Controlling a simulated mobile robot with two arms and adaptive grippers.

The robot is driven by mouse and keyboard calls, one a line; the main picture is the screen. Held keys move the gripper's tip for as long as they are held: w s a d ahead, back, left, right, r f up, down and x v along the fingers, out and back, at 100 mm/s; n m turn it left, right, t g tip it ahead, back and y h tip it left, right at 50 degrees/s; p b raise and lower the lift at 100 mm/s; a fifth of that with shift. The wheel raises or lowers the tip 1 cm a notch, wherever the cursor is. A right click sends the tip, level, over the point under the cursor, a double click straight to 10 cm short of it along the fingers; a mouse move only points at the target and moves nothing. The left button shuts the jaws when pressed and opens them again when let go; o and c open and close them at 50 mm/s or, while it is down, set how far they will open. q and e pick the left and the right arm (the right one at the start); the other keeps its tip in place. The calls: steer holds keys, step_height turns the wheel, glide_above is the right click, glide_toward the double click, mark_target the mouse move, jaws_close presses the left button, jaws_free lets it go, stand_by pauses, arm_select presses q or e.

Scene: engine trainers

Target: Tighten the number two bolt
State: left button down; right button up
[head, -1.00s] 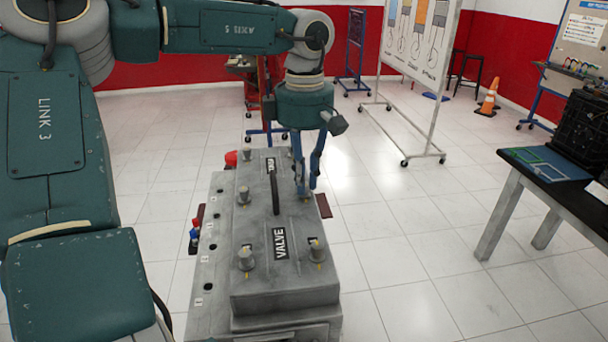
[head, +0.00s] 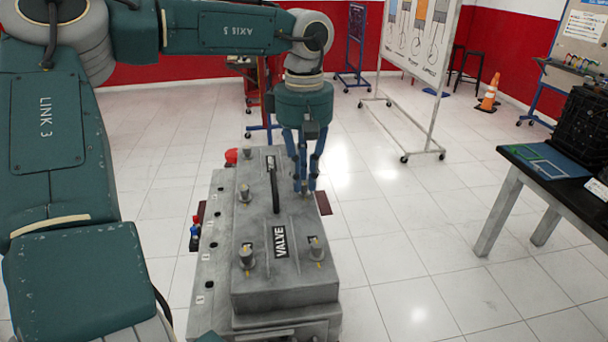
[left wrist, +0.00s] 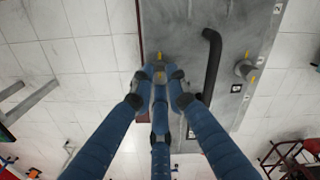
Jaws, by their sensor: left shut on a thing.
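A grey engine cover (head: 285,285) marked VALVE carries several bolts with yellow marks. My left gripper (head: 305,188) points down at the far right bolt, its blue fingers closed around the bolt's head. In the left wrist view the fingertips (left wrist: 159,76) meet around this bolt, which they mostly hide. Other bolts stand at the far left (head: 244,193), near left (head: 247,256) and near right (head: 316,249); one also shows in the left wrist view (left wrist: 245,69). I cannot read the number beside the held bolt. My right gripper is not in view.
A black curved handle (head: 274,190) rises from the cover left of my left gripper. A dark table (head: 560,190) stands at the right, and a whiteboard stand (head: 434,110) behind. The tiled floor between engine and table is clear.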

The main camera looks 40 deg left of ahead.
mark_target(305, 182)
arm_select(q)
steer(key=shift+w+r, duration=0.1)
steer(key=c, duration=1.7)
jaws_free()
step_height(305, 182, up, 12)
